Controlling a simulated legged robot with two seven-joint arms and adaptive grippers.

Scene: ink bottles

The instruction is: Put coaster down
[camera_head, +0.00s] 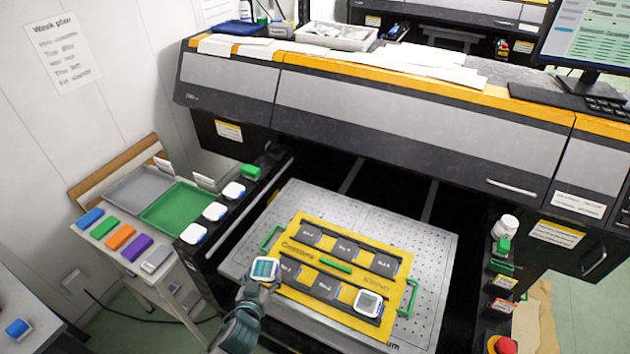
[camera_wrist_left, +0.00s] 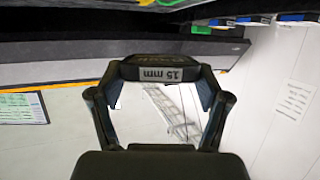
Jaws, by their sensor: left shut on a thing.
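My left gripper (camera_head: 259,283) reaches up from the bottom and is shut on a white-rimmed square coaster (camera_head: 265,268) with a teal printed face. The held coaster is over the front left corner of the yellow jig board (camera_head: 288,238), beside a dark slot; I cannot tell whether it touches. In the left wrist view the gripper (camera_wrist_left: 160,85) fingers meet a dark bar marked "15 mm"; the coaster's face is not visible there. Another white-rimmed coaster (camera_head: 368,302) sits in the front right slot of the board. My right gripper is not in view.
The board has several dark labelled slots and green handles (camera_head: 411,297), on a perforated metal bed (camera_head: 425,250) inside the printer. White coasters (camera_head: 215,211) line the left ledge. A green tray (camera_head: 175,215) stands further left. A red button (camera_head: 502,345) is at lower right.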

